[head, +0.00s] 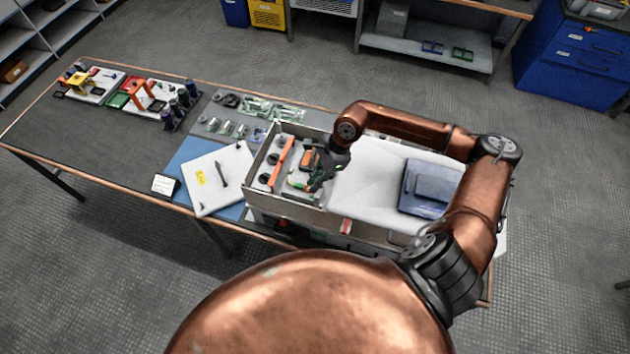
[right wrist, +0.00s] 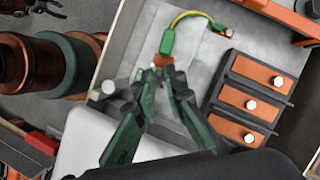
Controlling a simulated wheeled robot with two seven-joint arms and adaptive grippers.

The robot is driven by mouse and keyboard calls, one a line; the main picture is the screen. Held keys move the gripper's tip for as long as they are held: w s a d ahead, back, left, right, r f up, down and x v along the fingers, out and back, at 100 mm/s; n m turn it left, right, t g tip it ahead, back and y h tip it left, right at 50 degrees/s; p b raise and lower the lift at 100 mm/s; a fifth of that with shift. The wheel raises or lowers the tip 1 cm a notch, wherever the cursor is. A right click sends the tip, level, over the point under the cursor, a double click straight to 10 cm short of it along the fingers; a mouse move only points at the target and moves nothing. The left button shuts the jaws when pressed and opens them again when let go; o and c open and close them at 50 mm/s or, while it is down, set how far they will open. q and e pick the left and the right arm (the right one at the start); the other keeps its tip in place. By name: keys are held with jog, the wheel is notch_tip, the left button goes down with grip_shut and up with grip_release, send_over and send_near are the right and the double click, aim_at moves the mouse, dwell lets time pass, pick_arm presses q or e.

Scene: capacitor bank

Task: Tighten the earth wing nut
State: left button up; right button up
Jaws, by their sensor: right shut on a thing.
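My right gripper (right wrist: 160,75) has its dark green fingers closed together inside the open grey box (head: 291,202). It also shows in the head view (head: 318,178). The fingertips meet at the end of a green sleeve (right wrist: 167,41) on a yellow-green earth cable (right wrist: 190,16). They are shut on the earth wing nut there, which they mostly hide. The cable's other end reaches a copper-coloured terminal (right wrist: 222,30). A dark claw, seemingly my left gripper (right wrist: 46,6), is cut off at the top left of the right wrist view. It does not show in the head view.
Capacitors with orange tops (right wrist: 257,72) and pale studs stand close beside the gripper. An orange bar (head: 283,163) crosses the box's left part. Left of the box lie a white board (head: 207,183) and blue mat. A blue-grey case (head: 431,188) lies to the right.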

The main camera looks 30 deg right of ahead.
jog(key=shift+m, duration=0.3)
grip_shut()
jog(key=m+b, duration=0.1)
jog(key=m+t+b, duration=0.1)
jog(key=m+b, duration=0.1)
jog(key=shift+s+f+m+t+h, duration=0.1)
jog(key=shift+s+m+t+h, duration=0.05)
jog(key=shift+m+t+h, duration=0.15)
jog(key=shift+s+a+m+t+h+b, duration=0.1)
jog(key=shift+m+t+h+b, duration=0.25)
jog(key=shift+m+b, duration=0.75)
jog(key=shift+s+a+m+t+h+b, duration=0.1)
jog(key=shift+m+t+h+b, duration=0.25)
jog(key=shift+m+b, duration=0.75)
jog(key=shift+m, duration=0.3)
jog(key=o, duration=0.8)
grip_release()
jog(key=shift+c, duration=0.2)
jog(key=shift+o, duration=0.4)
jog(key=shift+r, duration=0.2)
